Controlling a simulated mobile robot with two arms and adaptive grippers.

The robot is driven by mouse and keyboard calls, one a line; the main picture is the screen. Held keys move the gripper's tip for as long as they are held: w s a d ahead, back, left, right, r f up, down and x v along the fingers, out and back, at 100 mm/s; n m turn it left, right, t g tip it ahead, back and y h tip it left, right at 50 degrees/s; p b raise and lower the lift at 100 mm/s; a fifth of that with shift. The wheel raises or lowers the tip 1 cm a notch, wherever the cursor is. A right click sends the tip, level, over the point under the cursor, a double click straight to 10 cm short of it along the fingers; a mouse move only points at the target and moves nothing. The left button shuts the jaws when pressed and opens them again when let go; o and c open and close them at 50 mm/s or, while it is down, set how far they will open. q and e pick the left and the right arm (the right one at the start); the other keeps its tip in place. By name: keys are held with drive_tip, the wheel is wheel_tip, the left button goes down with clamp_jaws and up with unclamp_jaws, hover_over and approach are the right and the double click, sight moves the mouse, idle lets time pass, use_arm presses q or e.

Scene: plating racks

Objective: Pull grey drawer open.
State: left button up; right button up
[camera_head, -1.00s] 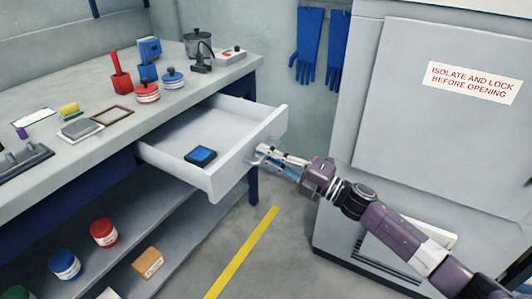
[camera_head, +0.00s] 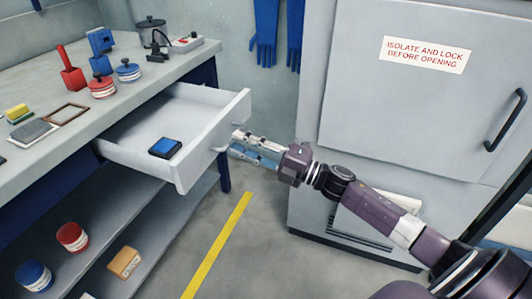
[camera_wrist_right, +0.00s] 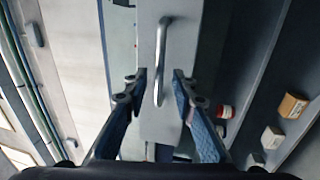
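The grey drawer (camera_head: 218,112) is pulled well out from under the workbench, with a blue-topped black box (camera_head: 165,148) inside. Its bar handle (camera_wrist_right: 162,60) is on the drawer front; it is partly hidden in the head view. My right gripper (camera_head: 236,143) is at the drawer front by the handle. In the right wrist view, its two blue-padded fingers (camera_wrist_right: 160,88) are spread, one on each side of the handle's near end, with gaps between. It is open and holds nothing. My left gripper is not in view.
The workbench (camera_head: 187,72) carries a red-handled tool, tins and a pot. A lower shelf (camera_head: 150,222) holds tins and an orange box (camera_head: 124,262). A grey cabinet (camera_head: 400,120) with a warning sign stands at right. The floor (camera_head: 245,250) in front of the drawer is clear.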

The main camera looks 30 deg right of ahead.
drive_tip(key=v, duration=0.9)
drive_tip(key=s+d+f+m+g+h, duration=0.1)
drive_tip(key=s+f+m+g+h, duration=0.2)
drive_tip(key=f+m+h, duration=1.35)
drive_tip(key=s+a+f+m+g+y+p, duration=0.25)
drive_tip(key=s+a+f+g, duration=0.3)
drive_tip(key=s+f, duration=0.65)
drive_tip(key=s+a+f+m+g+y+p, duration=0.2)
drive_tip(key=s+a+f+m+g+p, duration=0.3)
drive_tip(key=s+f, duration=0.7)
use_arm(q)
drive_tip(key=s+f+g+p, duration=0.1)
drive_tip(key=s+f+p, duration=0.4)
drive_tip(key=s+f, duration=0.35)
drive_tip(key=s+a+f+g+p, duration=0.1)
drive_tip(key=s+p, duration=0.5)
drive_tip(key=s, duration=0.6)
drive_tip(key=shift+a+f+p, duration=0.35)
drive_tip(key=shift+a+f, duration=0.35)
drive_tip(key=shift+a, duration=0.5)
use_arm(e)
drive_tip(key=s+d+f, duration=0.1)
drive_tip(key=s+f, duration=0.2)
drive_tip(key=s, duration=0.6)
drive_tip(key=s+d+f+g, duration=0.1)
drive_tip(key=s+f, duration=0.2)
drive_tip(key=s, duration=0.6)
drive_tip(key=shift+n, duration=0.4)
